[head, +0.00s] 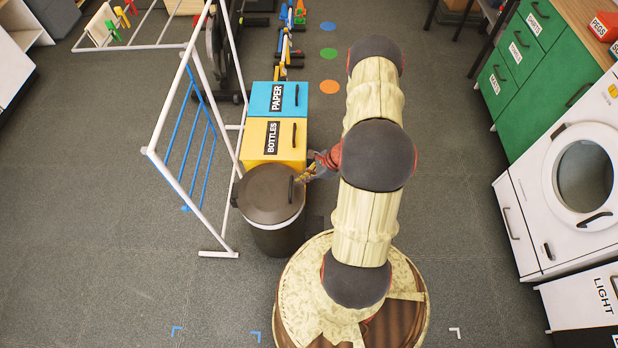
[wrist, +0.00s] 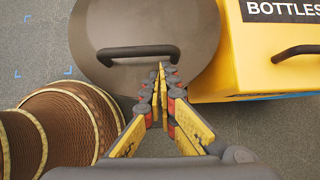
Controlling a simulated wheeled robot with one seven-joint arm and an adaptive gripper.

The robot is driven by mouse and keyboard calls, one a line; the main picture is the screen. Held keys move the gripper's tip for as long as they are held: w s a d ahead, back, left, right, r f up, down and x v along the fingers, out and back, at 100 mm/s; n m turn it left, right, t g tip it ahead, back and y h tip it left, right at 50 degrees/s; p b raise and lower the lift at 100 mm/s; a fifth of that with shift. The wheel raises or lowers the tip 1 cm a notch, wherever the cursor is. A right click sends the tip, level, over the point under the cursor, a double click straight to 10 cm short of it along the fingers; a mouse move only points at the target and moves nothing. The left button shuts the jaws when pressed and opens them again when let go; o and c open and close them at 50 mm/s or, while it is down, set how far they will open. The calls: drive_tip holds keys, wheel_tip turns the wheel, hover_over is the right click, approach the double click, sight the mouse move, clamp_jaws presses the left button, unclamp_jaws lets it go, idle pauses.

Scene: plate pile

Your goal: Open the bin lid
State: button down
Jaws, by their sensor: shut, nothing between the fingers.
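The dark round bin (head: 278,238) stands beside my base in the head view, with its flat lid (head: 262,190) down on it. A black bar handle (head: 291,189) sits near the lid's right edge. In the wrist view the lid (wrist: 120,22) fills the upper middle, with its handle (wrist: 135,52) across it. My gripper (head: 302,178) reaches in from the right above the lid's edge. In the wrist view my gripper (wrist: 160,70) is shut and empty, its tips by the right part of the handle. Whether they touch it I cannot tell.
A yellow BOTTLES bin (head: 255,150) and a blue PAPER bin (head: 263,98) stand behind the round bin. A white drying rack (head: 168,110) is close on the left. Green drawers (head: 540,80) and a washer (head: 540,220) are at right. Floor at lower left is clear.

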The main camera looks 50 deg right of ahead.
drive_tip(key=shift+w+a+f, duration=0.2)
drive_tip(key=shift+w+f, duration=0.1)
drive_tip(key=shift+f, duration=0.15)
drive_tip(key=shift+r, duration=0.1)
drive_tip(key=shift+w+a+r+g+h+p, duration=0.1)
drive_tip(key=shift+r+g+h+p, duration=0.1)
drive_tip(key=shift+r+p, duration=0.5)
drive_tip(key=shift+w+a+r+g+h+p, duration=0.1)
drive_tip(key=shift+r+g+p, duration=0.1)
drive_tip(key=shift+r+p, duration=0.45)
drive_tip(key=w+a+r+g+h+p, duration=0.1)
drive_tip(key=w+a+r+p, duration=0.5)
drive_tip(key=r+p, duration=0.3)
drive_tip(key=w+a+r+g+h+p, duration=0.1)
drive_tip(key=w+a+r+p, duration=0.5)
drive_tip(key=w+r+p, duration=0.2)
drive_tip(key=r+p, duration=0.2)
drive_tip(key=p, duration=0.1)
drive_tip(key=shift+a+g, duration=0.15)
drive_tip(key=shift+g, duration=0.15)
